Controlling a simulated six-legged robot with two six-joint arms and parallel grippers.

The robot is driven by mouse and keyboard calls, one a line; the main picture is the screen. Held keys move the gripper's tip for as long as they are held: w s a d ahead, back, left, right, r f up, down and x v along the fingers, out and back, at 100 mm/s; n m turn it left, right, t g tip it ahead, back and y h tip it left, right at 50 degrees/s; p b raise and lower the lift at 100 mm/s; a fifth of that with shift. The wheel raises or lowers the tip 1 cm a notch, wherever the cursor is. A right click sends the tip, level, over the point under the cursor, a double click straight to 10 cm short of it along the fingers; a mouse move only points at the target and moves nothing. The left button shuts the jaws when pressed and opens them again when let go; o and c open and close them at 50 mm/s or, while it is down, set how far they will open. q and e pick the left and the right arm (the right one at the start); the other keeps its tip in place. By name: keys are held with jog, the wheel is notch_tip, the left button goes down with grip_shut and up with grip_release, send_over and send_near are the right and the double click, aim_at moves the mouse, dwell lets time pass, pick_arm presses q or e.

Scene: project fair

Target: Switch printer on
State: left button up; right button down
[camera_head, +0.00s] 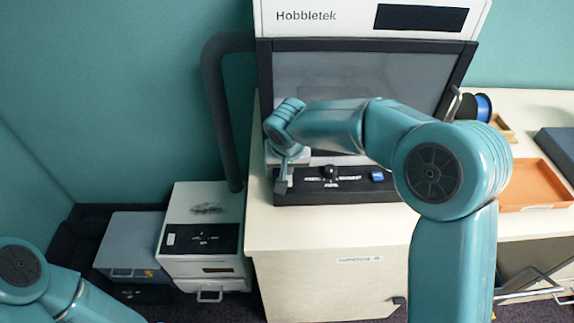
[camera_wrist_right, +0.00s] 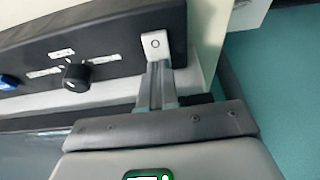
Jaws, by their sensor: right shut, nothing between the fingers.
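The printer (camera_head: 365,70), marked "Hobbletek", stands on the white cabinet, with a glassy grey front in a dark frame. Its black control strip (camera_head: 345,190) runs along the front and carries a black knob (camera_head: 330,172) and a blue button (camera_head: 377,176). The right wrist view shows a pale switch plate (camera_wrist_right: 154,46) with a circle mark at the strip's end, beside the knob (camera_wrist_right: 76,77). My right gripper (camera_head: 282,185) is shut and empty at the strip's left end. Its fingertips (camera_wrist_right: 155,68) are right at the switch plate's edge; I cannot tell whether they touch. My left gripper is out of view.
An orange tray (camera_head: 535,185), a blue spool (camera_head: 483,106) and a dark blue box (camera_head: 558,148) are on the right. A white box unit (camera_head: 205,205) and a grey box (camera_head: 132,235) stand left of the cabinet (camera_head: 320,265). A dark hose (camera_head: 213,100) runs behind.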

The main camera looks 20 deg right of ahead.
jog(key=shift+w+g+p, duration=0.15)
jog(key=shift+g+p, duration=0.15)
jog(key=shift+p, duration=0.55)
jog(key=shift+f+b, duration=0.2)
jog(key=shift+b, duration=0.2)
jog(key=shift+s+a+b, duration=0.1)
jog(key=shift+s+b, duration=0.4)
jog(key=shift+s+a+r, duration=0.1)
jog(key=shift+s, duration=0.25)
